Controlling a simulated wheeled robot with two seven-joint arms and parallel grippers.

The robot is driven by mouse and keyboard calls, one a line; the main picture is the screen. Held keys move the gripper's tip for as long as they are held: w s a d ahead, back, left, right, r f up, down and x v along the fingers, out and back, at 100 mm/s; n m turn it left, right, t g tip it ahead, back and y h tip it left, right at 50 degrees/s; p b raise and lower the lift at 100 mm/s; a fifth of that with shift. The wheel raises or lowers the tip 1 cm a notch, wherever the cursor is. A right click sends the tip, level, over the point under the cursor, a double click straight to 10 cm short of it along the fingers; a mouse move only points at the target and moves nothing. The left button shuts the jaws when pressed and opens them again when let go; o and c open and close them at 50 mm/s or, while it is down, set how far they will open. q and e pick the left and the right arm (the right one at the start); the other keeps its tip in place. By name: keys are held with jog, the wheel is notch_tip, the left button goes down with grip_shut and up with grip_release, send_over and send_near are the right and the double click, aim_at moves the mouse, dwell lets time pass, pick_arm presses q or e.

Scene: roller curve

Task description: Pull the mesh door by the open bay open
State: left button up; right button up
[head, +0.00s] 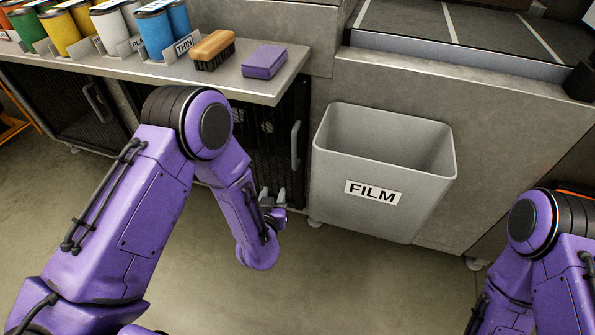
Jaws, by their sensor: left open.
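Under the steel counter, a dark mesh door (254,127) with a vertical grey handle (295,146) stands upright, partly hidden behind my left arm. Another dark mesh door (62,112), with a handle (94,101), is farther left. Both look closed. I cannot clearly make out the open bay. My left gripper (272,197) is open, in front of the nearer door and below its handle in the picture, apparently apart from it. Its fingers look small and point up. My right arm enters at the lower right, but its gripper is out of view.
A grey bin labelled FILM (385,171) stands just right of the nearer door's handle. The counter (261,91) holds several cans, a brush (212,50) and a purple block (264,61). Floor (350,290) in front is clear.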

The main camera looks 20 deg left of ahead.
aim_at(294, 151)
pick_arm(q)
jog(key=w+r+t+b, duration=0.1)
jog(key=w, duration=0.4)
jog(key=w+d+r+t+b, duration=0.1)
jog(key=w, duration=0.4)
jog(key=w+r+t+b, duration=0.1)
jog(key=w, duration=0.4)
jog(key=shift+w+d+r+m, duration=0.25)
jog(key=shift+w+r+m, duration=0.05)
jog(key=shift+w, duration=0.05)
pick_arm(e)
notch_tip(294, 151, down, 6)
jog(key=shift+s+d+r, duration=0.1)
jog(key=shift+s+r, duration=0.05)
